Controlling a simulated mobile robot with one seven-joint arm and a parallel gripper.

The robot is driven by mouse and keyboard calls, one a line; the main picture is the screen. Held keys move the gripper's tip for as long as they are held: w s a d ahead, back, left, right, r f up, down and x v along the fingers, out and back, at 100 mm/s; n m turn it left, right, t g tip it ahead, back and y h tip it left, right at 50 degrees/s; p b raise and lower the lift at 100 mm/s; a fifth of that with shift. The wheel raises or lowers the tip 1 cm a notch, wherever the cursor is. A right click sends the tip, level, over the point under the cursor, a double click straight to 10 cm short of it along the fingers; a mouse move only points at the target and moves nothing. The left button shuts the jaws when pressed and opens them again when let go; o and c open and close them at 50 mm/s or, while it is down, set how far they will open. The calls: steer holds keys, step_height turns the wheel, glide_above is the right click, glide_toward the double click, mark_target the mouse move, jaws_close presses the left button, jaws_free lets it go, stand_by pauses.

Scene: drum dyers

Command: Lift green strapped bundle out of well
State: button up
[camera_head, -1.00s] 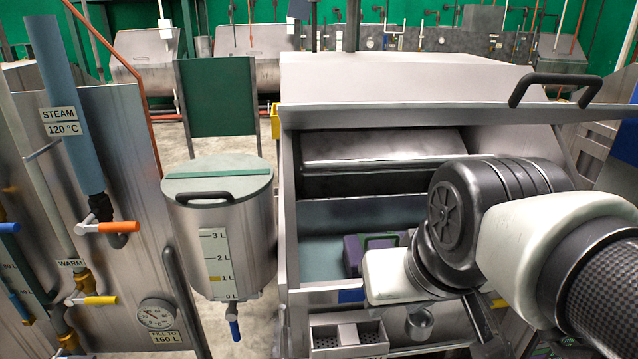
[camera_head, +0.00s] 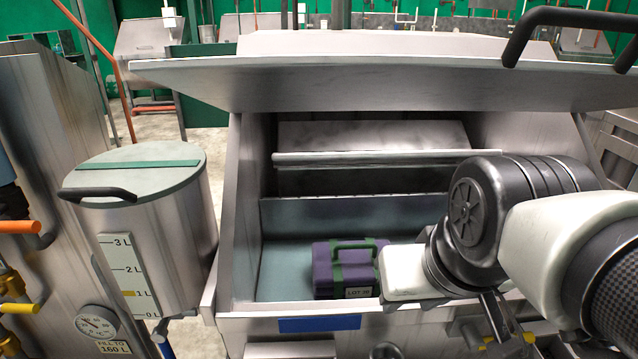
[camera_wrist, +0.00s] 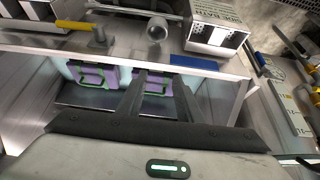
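A purple bundle with green straps and a green handle (camera_head: 346,268) sits in the open well of the machine, close to its front wall (camera_head: 270,306). It bears a lot label. The wrist view shows this bundle (camera_wrist: 155,88) partly behind my fingers and a second purple, green-strapped bundle (camera_wrist: 93,78) beside it. My arm probably hides that second one in the head view. My gripper (camera_wrist: 161,78) is open, its two dark fingers apart with nothing seen held between them. In the head view it is by the bundle's right side, its fingertips not clearly visible.
A raised lid (camera_head: 400,80) with a black handle overhangs the well. A lidded steel drum (camera_head: 150,235) stands to the left, near a panel with orange and yellow valve handles. The well floor (camera_head: 285,270) left of the bundle is bare.

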stand_by(0.3)
steer(key=m+t+b, duration=0.1)
steer(key=m, duration=1.7)
glide_above(354, 246)
steer(key=s, duration=0.4)
step_height(354, 246, down, 18)
steer(key=shift+b+x, duration=0.7)
steer(key=shift+x, duration=2.3)
steer(key=shift+w+r, duration=0.1)
jaws_close()
steer(key=shift+w+r, duration=0.1)
steer(key=shift+r, duration=0.05)
